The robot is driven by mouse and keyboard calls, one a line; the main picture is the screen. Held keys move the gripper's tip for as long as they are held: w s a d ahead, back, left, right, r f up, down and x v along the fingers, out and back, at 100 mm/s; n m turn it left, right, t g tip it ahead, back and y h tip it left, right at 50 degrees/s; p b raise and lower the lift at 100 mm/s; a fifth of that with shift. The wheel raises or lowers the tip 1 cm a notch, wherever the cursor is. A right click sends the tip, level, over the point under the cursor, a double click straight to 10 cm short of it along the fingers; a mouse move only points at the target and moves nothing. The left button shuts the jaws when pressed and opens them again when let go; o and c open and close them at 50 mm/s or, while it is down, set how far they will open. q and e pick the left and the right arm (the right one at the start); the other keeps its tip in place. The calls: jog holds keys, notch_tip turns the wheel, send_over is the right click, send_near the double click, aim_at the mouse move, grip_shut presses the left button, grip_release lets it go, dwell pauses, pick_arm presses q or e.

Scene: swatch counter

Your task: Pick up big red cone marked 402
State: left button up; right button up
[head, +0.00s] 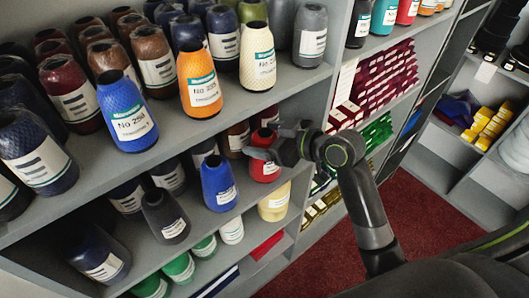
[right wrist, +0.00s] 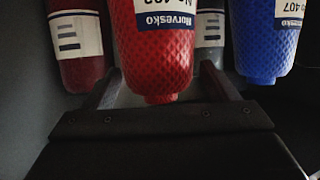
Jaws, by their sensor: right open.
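A red cone (head: 265,170) with a white label stands on the middle shelf in the head view, partly covered by my right gripper. It fills the middle of the right wrist view (right wrist: 158,60), upside down, its label reading Norvesko and what looks like 402. My right gripper (head: 263,153) is open at the cone; in the right wrist view its fingers (right wrist: 160,88) lie on either side of the cone's narrow end. I cannot tell whether they touch it. My left gripper is not in view.
A blue cone (head: 217,183) marked 407 in the right wrist view (right wrist: 264,40) stands beside the red one. A dark red cone (right wrist: 80,45) is on the other side. The upper shelf (head: 215,122) is close above my gripper. A yellow cone (head: 274,203) stands lower.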

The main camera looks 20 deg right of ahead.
jog(key=shift+w+a+f, duration=0.1)
jog(key=shift+w, duration=0.1)
jog(key=c, duration=1.6)
